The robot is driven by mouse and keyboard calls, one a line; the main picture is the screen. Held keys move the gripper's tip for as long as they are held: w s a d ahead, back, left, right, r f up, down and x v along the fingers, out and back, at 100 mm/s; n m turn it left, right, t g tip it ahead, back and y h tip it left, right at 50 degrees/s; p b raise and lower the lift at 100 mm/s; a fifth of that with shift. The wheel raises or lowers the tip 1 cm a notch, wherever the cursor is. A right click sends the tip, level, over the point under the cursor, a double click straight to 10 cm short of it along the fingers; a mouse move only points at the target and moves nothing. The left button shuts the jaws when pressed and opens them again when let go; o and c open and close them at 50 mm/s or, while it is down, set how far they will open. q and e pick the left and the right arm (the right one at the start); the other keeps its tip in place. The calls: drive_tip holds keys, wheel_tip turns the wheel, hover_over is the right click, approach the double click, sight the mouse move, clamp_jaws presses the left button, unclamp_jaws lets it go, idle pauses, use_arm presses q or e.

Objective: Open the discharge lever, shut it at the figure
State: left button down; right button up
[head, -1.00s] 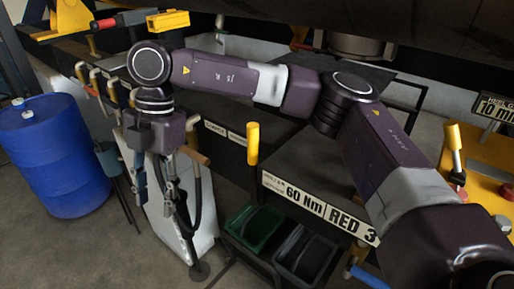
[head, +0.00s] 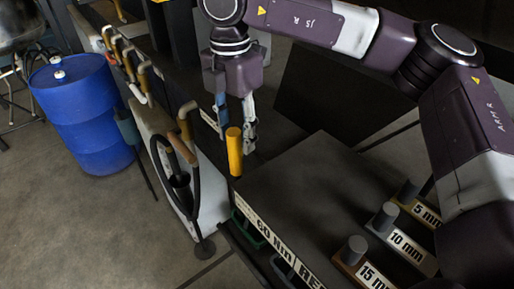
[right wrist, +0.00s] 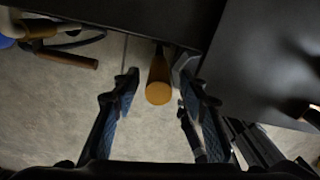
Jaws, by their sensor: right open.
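An upright yellow lever handle (head: 234,152) stands at the corner of the dark bench; no label on it names it as the discharge lever. My right gripper (head: 235,122) points down just behind the handle in the head view. In the right wrist view the handle (right wrist: 158,86) shows between the two fingers of my right gripper (right wrist: 158,76). The gripper is open, and I see no clear grip on the handle. The handle's lower end is hidden. No readout figure is visible. My left gripper is not in view.
Blocks marked 5 mm (head: 417,208), 10 mm (head: 402,240) and 15 mm (head: 362,269) stand on the bench (head: 300,185). A "60 Nm" label (head: 268,238) runs along its edge. A blue drum (head: 85,115) stands left.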

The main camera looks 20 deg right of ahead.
sight(236, 160)
drive_tip(key=shift+a+f, duration=0.15)
drive_tip(key=shift+a, duration=0.05)
wheel_tip(236, 160, down, 6)
drive_tip(key=p, duration=0.3)
drive_tip(key=shift+s, duration=0.1)
drive_tip(key=shift+f, duration=0.35)
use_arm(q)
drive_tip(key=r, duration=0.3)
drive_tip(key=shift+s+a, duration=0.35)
use_arm(e)
drive_tip(key=shift+a+f, duration=0.1)
drive_tip(key=shift+f, duration=0.2)
drive_tip(key=c, duration=0.8)
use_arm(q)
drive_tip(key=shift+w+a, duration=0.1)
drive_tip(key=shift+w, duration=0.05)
use_arm(e)
clamp_jaws()
